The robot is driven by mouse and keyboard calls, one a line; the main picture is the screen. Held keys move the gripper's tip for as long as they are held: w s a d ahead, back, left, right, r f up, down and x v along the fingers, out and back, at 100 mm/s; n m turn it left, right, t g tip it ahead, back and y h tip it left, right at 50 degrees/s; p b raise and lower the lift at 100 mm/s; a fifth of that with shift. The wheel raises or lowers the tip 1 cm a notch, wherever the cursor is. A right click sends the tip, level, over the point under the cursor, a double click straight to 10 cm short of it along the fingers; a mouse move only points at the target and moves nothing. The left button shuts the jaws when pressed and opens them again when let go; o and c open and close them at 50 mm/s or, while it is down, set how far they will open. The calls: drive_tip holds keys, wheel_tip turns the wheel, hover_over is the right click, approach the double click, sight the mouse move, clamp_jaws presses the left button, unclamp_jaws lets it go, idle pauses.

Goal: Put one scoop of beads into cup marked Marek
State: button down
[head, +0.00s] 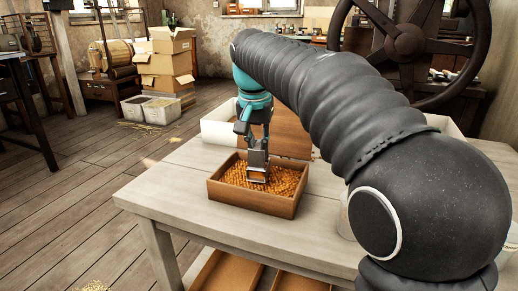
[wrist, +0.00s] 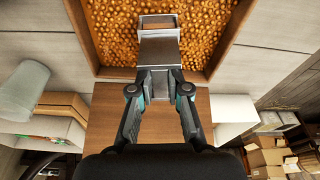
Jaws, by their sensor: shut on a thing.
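A wooden box (head: 250,203) filled with orange-brown beads (head: 285,180) stands on the table. The beads also fill the top of the wrist view (wrist: 212,30). My gripper (head: 257,143) is shut on the handle of a metal scoop (head: 257,172), and its fingers show around that handle in the wrist view (wrist: 159,88). The scoop (wrist: 160,50) points down at the beads, at or just above their surface; I cannot tell whether it holds any. A pale cup (wrist: 24,90) stands outside the box; no name on it can be read. My arm hides most of the table's right side.
A wooden board (head: 287,135) and a white bin (head: 218,128) are behind the box. A large handwheel (head: 405,42) stands at the back right. Bare tabletop (head: 180,190) lies left of the box. Wooden trays (head: 225,272) are below the table.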

drive_tip(key=shift+w+d+r+p, duration=0.1)
drive_tip(key=shift+d+r+p, duration=0.05)
drive_tip(key=shift+r+p, duration=0.55)
drive_tip(key=shift+w+d+r+p, duration=0.1)
drive_tip(key=shift+r+p, duration=0.4)
drive_tip(key=shift+r, duration=0.25)
drive_tip(key=shift+g, duration=0.3)
drive_tip(key=shift+r+p, duration=1.9)
drive_tip(key=shift+r, duration=0.45)
